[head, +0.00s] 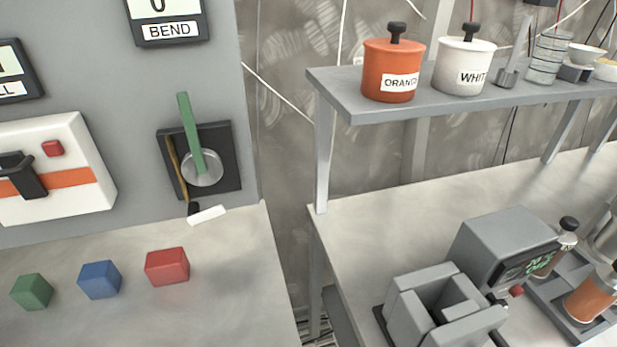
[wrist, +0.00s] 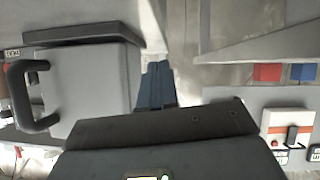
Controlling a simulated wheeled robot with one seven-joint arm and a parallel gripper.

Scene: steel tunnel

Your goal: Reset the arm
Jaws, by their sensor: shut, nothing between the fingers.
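My gripper (wrist: 156,70) shows in the wrist view, at the middle. Its dark blue fingers are together, with nothing between them. They point toward the top of the picture over a pale floor, apart from every thing around them. The dark wrist body fills the lower middle of that view. I cannot make out my gripper in the head view.
A green lever (head: 190,130) stands on a grey panel. Green (head: 32,291), blue (head: 99,279) and red (head: 167,266) cubes lie below it. A shelf (head: 345,92) holds orange (head: 392,70) and white (head: 464,66) pots. A grey box (wrist: 88,88) is beside my gripper.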

